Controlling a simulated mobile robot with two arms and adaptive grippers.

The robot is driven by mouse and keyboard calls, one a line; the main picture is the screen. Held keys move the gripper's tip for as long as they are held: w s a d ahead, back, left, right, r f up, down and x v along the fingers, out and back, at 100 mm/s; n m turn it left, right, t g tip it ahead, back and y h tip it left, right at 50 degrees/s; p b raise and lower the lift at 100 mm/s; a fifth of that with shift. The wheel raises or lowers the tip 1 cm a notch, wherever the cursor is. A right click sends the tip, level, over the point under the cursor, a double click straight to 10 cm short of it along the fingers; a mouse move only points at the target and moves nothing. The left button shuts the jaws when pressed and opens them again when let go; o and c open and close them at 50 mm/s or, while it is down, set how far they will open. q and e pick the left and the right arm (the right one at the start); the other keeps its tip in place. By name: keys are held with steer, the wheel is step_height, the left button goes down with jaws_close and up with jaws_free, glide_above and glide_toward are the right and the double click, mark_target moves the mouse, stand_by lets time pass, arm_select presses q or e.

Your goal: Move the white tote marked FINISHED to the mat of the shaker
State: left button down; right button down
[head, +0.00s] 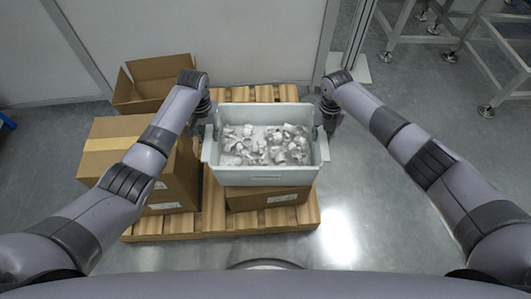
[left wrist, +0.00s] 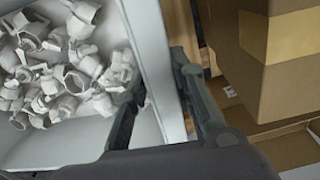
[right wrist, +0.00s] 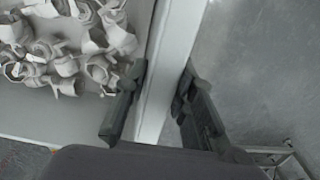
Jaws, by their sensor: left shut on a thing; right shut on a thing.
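The white tote (head: 266,180) is at the middle of the head view, full of loose whitish parts (head: 262,145). A small label strip shows on its front wall, too small to read. My left gripper (head: 205,115) is shut on the tote's left side wall, one finger inside and one outside, as the left wrist view (left wrist: 158,78) shows. My right gripper (head: 327,117) is shut on the right side wall in the same way, seen in the right wrist view (right wrist: 163,75). The tote is above a cardboard box; I cannot tell if they touch. The shaker and its mat are not in view.
A cardboard box (head: 268,197) is under the tote on a wooden pallet (head: 215,218). A taped box (head: 110,160) stands left, close to my left arm, and an open box (head: 150,95) behind it. Metal frame legs (head: 455,50) stand back right. Grey floor at right is clear.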

arm_select(q)
steer(key=shift+r, duration=0.2)
arm_select(e)
steer(key=shift+d+r, duration=0.1)
steer(key=shift+r, duration=0.05)
stand_by(0.5)
